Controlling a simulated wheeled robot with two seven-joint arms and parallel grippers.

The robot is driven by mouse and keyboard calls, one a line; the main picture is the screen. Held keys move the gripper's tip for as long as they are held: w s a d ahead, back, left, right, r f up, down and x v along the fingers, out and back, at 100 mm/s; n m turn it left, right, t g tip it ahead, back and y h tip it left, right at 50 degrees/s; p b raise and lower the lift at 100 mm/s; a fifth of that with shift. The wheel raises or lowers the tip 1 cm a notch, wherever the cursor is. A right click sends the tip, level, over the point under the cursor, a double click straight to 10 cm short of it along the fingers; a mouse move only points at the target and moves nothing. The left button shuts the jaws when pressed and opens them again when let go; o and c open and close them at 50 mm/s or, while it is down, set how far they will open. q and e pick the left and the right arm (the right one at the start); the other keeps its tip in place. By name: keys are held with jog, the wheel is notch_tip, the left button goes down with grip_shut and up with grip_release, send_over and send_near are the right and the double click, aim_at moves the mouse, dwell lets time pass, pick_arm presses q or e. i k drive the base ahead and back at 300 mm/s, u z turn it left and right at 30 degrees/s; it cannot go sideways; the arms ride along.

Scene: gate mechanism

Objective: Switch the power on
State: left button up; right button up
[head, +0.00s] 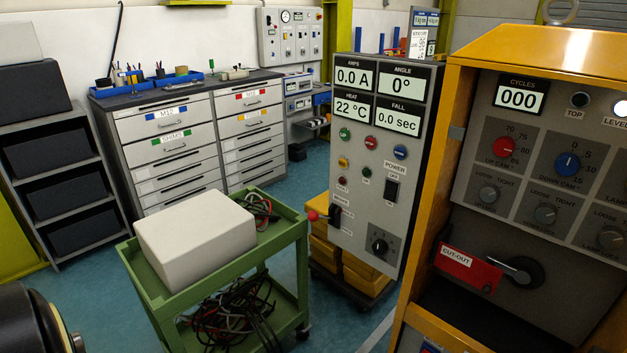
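The grey control cabinet (352,240) stands in the middle right of the head view. Its black power switch (391,190) sits under a "POWER" label on the right of the front panel. I cannot tell which way the switch is set. The displays (383,96) above are lit and read 0.0 A, 0°, 22 °C and 0.0 sec. Several coloured buttons and lamps (371,143) sit between the displays and the switch. A black rotary knob (380,246) is below, and a lever with a red ball (313,215) sticks out at the left. Neither gripper is in view.
A yellow-framed machine (428,215) stands close at the right, with dials and a red "CUT-OUT" part (467,268). A green cart (291,235) with a pale box (195,238) and cables stands before the cabinet's left side. Drawer units (175,140) line the back.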

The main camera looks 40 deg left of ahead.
aim_at(391, 187)
jog(key=u, duration=0.15)
jog(key=k, duration=0.35)
jog(key=u, duration=0.65)
jog(key=i, duration=1)
